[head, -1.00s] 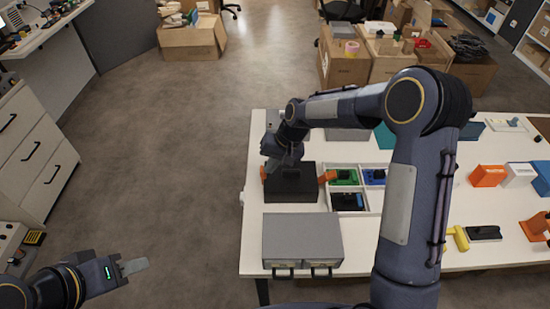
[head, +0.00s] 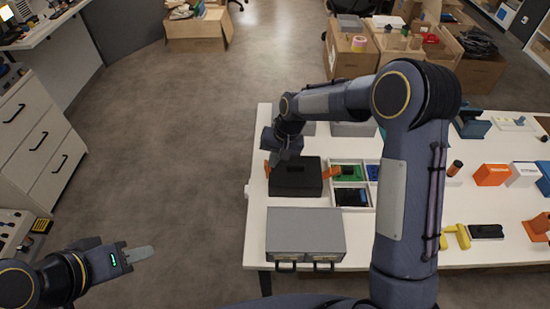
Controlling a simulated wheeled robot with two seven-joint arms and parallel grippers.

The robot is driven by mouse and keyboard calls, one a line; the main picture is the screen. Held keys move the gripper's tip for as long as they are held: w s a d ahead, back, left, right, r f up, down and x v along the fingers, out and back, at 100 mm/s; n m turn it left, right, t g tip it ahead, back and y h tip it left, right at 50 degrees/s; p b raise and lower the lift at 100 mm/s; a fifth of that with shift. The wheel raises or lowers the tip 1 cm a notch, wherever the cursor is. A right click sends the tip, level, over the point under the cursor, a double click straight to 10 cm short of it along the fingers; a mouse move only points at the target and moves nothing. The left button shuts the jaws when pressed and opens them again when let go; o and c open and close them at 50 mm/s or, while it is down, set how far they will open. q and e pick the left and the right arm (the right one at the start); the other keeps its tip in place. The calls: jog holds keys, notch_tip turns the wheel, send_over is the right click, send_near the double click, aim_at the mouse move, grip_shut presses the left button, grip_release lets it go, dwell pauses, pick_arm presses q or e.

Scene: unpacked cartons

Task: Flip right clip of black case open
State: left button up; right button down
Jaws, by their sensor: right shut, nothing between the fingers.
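The black case (head: 296,181) lies on the white table, left of the divided tray. An orange clip (head: 331,171) sticks out at its right side, slanting up and outward. Another orange clip (head: 267,169) shows at its left side. My right gripper (head: 286,160) is over the back left part of the case, shut and empty; its fingertips are hard to make out against the dark case, and I cannot tell if they touch it.
A grey two-drawer box (head: 305,232) stands in front of the case. A white divided tray (head: 352,185) with green, blue and black items sits close to the right. Grey boxes (head: 352,129) stand behind. My right arm hides part of the table.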

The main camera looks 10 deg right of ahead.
jog(key=shift+a+r+h+p, duration=0.25)
jog(key=shift+a+h+p, duration=0.3)
jog(key=shift+h+p, duration=0.05)
jog(key=shift+w+a+h+p, duration=0.2)
jog(key=shift+a+h+p, duration=0.3)
jog(key=shift+h, duration=0.3)
jog(key=a+h, duration=0.1)
jog(key=h, duration=0.1)
jog(key=a+g+h, duration=0.1)
jog(key=shift+w+a+f+h, duration=0.25)
jog(key=shift+a+f+h, duration=0.05)
jog(key=shift+f, duration=0.05)
jog(key=shift+d, duration=0.1)
jog(key=shift+s+d+f+b, duration=0.15)
jog(key=shift+d+f+b, duration=0.15)
jog(key=shift+d, duration=0.35)
